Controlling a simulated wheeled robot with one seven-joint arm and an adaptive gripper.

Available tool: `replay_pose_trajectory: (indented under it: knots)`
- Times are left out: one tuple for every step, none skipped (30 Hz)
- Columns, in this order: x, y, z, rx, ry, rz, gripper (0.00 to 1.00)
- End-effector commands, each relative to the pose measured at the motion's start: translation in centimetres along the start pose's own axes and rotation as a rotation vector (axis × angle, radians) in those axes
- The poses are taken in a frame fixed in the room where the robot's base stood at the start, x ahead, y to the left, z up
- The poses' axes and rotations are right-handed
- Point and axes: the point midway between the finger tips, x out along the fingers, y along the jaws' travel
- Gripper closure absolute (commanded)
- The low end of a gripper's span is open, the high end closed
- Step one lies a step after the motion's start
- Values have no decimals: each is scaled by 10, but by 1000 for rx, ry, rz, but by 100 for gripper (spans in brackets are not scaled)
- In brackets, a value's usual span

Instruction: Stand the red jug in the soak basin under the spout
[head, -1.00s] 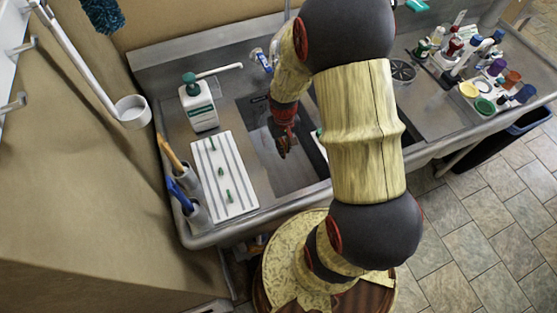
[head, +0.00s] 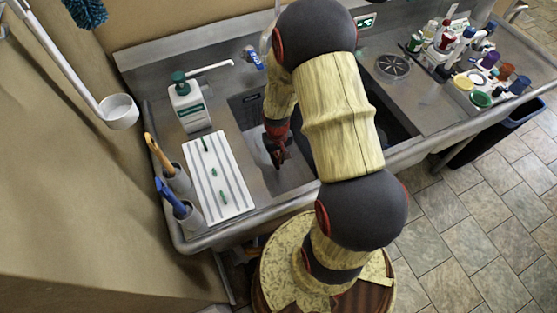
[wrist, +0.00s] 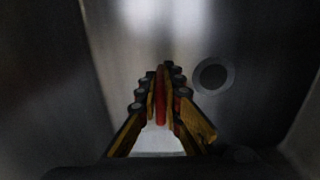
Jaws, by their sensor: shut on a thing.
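My gripper (head: 277,157) reaches down into the left sink basin (head: 250,120), seen from above and partly hidden by my arm. In the wrist view my gripper (wrist: 160,80) is shut on a narrow red piece (wrist: 160,98), which I take to be part of the red jug. The rest of the jug is hidden, and I cannot tell whether its base touches the basin floor. The basin's round drain (wrist: 213,75) lies to the right of the fingertips. A thin pale spout (head: 215,67) shows at the back, beside the pump bottle.
A white and green pump bottle (head: 188,103) stands left of the basin. A striped board (head: 217,180) with small green pieces lies in front of it. Two holders with brushes (head: 184,212) stand at the left edge. Cups and bottles crowd the right counter. A second basin (head: 392,125) shows beyond my arm.

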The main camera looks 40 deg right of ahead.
Motion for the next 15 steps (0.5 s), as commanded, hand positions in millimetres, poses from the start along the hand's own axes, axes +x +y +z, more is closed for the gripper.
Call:
replay_pose_trajectory:
  knots:
    - [2,0,0,0,0,0,100]
    - [2,0,0,0,0,0,91]
    - [2,0,0,0,0,0,89]
    - [2,0,0,0,-1,0,87]
    - [2,0,0,0,-1,0,85]
    - [2,0,0,0,-1,0,83]
    - [2,0,0,0,-1,0,81]
    - [2,0,0,0,-1,0,80]
    - [2,0,0,0,-1,0,77]
    - [2,0,0,0,-1,0,76]
    - [2,0,0,0,-1,0,74]
    - [2,0,0,0,-1,0,74]
    - [2,0,0,0,-1,0,74]
    - [2,0,0,0,-1,0,74]
    - [2,0,0,0,-1,0,74]
